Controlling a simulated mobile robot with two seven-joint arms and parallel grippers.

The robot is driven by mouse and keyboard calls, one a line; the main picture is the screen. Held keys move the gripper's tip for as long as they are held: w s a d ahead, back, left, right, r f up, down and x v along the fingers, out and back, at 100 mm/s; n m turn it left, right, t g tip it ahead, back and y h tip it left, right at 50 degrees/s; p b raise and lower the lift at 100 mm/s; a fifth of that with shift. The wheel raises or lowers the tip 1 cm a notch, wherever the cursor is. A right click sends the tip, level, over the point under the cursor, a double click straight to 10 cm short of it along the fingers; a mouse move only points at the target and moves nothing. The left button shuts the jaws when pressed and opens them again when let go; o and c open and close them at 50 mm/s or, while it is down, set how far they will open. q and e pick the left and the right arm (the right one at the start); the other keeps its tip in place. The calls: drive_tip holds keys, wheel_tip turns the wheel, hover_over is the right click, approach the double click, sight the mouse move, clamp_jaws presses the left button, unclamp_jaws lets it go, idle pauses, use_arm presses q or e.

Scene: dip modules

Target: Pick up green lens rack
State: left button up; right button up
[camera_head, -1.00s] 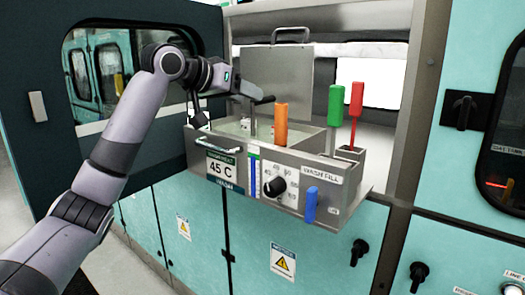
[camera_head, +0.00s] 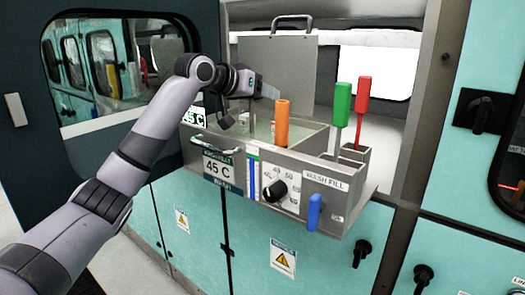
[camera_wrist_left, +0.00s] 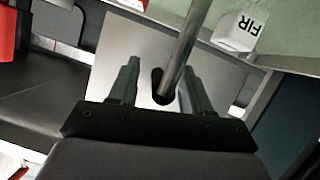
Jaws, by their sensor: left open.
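The green handle (camera_head: 342,102) stands upright on a thin metal rod at the right part of the steel bath (camera_head: 330,185). I take it to be the lens rack's handle; its lower part is hidden by the bath wall. My left gripper (camera_head: 266,91) is over the back of the bath, left of the green handle and close behind the orange handle (camera_head: 281,122). In the left wrist view my gripper (camera_wrist_left: 158,85) is open. A metal rod (camera_wrist_left: 190,45) shows between or beyond its fingers; I cannot tell which handle it belongs to. My right gripper is not in view.
A red handle (camera_head: 363,98) stands right of the green one in a small steel box (camera_head: 351,163). A raised steel lid (camera_head: 300,72) stands behind the bath. A white lettered block (camera_wrist_left: 240,30) shows in the wrist view. A blue lever (camera_head: 314,212) hangs at the front.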

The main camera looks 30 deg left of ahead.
use_arm(q)
drive_tip(key=shift+w, duration=0.1)
clamp_jaws()
drive_tip(key=shift+r, duration=0.15)
idle(1.3)
